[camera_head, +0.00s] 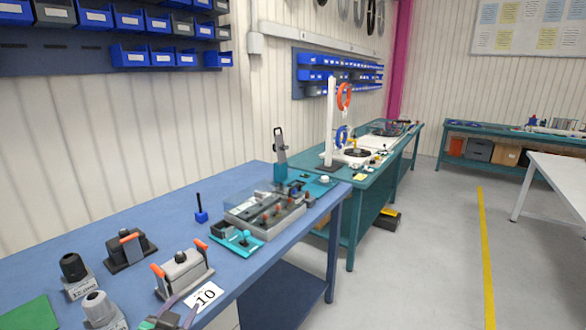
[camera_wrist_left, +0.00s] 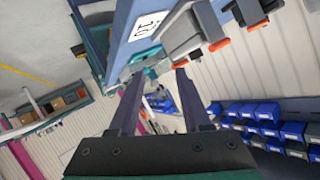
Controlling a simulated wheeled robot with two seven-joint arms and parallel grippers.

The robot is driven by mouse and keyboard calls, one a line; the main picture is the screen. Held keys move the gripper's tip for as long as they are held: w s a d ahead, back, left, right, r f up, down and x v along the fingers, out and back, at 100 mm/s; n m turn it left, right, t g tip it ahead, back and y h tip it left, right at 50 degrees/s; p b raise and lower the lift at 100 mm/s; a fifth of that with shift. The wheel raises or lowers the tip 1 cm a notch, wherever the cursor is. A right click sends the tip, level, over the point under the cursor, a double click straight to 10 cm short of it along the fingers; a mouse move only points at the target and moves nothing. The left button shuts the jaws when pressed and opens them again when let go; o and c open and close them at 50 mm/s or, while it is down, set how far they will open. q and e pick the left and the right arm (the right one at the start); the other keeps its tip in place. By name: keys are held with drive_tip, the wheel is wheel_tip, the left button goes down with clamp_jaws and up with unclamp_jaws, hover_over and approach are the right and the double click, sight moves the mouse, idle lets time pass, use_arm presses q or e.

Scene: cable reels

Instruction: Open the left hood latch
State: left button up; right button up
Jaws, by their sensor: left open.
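A grey connector hood (camera_head: 184,272) with two orange latches stands on the blue workbench. The left orange latch (camera_head: 158,271) is at its left end, the right orange latch (camera_head: 202,245) at its right end. The hood also shows in the left wrist view (camera_wrist_left: 184,34), near the top. My left gripper (camera_head: 184,304) is low in the head view, in front of the hood near the "10" label. Its fingers (camera_wrist_left: 154,82) are apart with nothing between them, and no contact with the hood shows. My right gripper is in neither view.
A dark housing with an orange lever (camera_head: 130,247) stands behind the hood. Black (camera_head: 73,267) and grey (camera_head: 99,308) round parts stand left. A clear-covered box (camera_head: 265,210) and small blue stand (camera_head: 201,212) are farther back. The blue bench (camera_head: 165,215) has bare areas between them.

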use_arm(q)
drive_tip(key=s+d+f+n+g+h, duration=0.1)
drive_tip(key=s+f+n+g, duration=0.1)
drive_tip(key=s+f+g, duration=1.2)
drive_tip(key=s+f+t, duration=0.2)
drive_tip(key=f, duration=0.6)
drive_tip(key=s+f+t, duration=0.1)
drive_tip(key=s+f, duration=0.2)
drive_tip(key=f, duration=0.5)
drive_tip(key=s+f, duration=0.5)
drive_tip(key=f, duration=0.4)
drive_tip(key=s+a+f, duration=0.1)
drive_tip(key=s+f, duration=0.4)
drive_tip(key=f, duration=0.4)
drive_tip(key=shift+s+f+m+g, duration=0.2)
drive_tip(key=shift+s+m+g, duration=0.1)
drive_tip(key=shift+g, duration=0.4)
drive_tip(key=s+f, duration=0.1)
drive_tip(key=s, duration=0.1)
drive_tip(key=s+a+f, duration=0.1)
drive_tip(key=s, duration=0.2)
drive_tip(key=s+f, duration=0.2)
drive_tip(key=s, duration=0.1)
drive_tip(key=shift+s+a+f, duration=0.1)
drive_tip(key=shift+a, duration=0.25)
drive_tip(key=c, duration=0.4)
drive_tip(key=shift+s, duration=0.15)
clamp_jaws()
